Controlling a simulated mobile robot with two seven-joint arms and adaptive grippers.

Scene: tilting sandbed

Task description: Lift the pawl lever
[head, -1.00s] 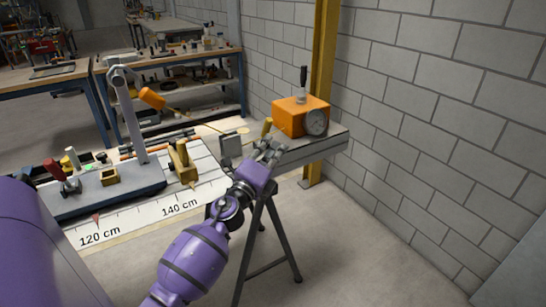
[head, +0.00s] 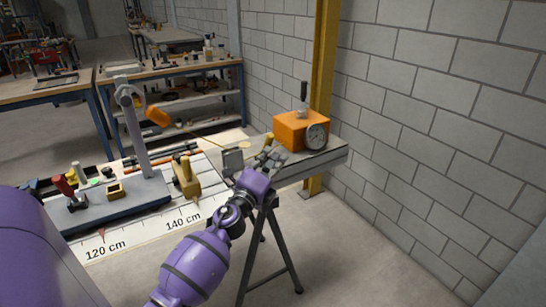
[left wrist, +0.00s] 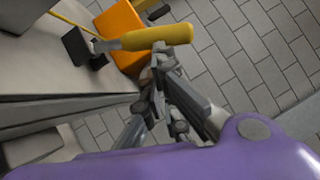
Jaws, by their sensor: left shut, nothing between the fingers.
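In the left wrist view the yellow handle (left wrist: 158,36) lies roughly level, with a metal rod running left to a dark bracket (left wrist: 82,48). My left gripper (head: 269,157) is shut and empty. Its fingertips (left wrist: 160,58) are just below the handle in that view; I cannot tell whether they touch it. My right gripper is not in view.
An orange box with a round dial (head: 302,130) stands behind the lever on the bench (head: 320,160). A block wall (head: 440,130) is at the right.

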